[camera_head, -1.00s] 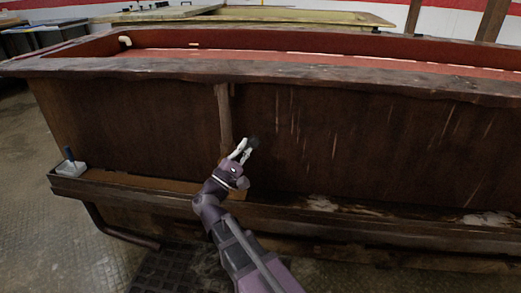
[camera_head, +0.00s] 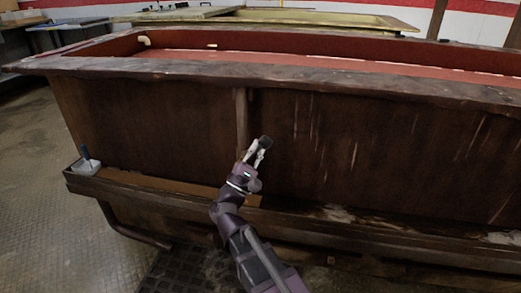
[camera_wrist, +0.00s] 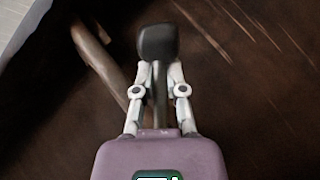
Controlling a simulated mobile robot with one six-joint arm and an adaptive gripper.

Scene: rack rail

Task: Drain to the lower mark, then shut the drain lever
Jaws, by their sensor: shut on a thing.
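The drain lever (camera_head: 86,155) looks to be the small blue handle on a pale block at the left end of the tank's ledge. It stands nearly upright, tilted slightly left. The tank (camera_head: 160,120) is a long dark-brown trough with red inside; a lower mark cannot be made out. My gripper (camera_head: 257,154) is in front of the tank's side wall, well right of the lever. It is shut on a dark block-headed object (camera_head: 266,141). In the wrist view this object (camera_wrist: 158,43) has its stem between the two pale fingers.
A dark pipe (camera_head: 130,232) bends down below the lever and runs along the floor. A ledge (camera_head: 180,195) runs along the tank's front. A small pale elbow (camera_head: 144,41) and an orange tab (camera_head: 211,45) sit inside the far rim. Floor at the left (camera_head: 40,200) is clear.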

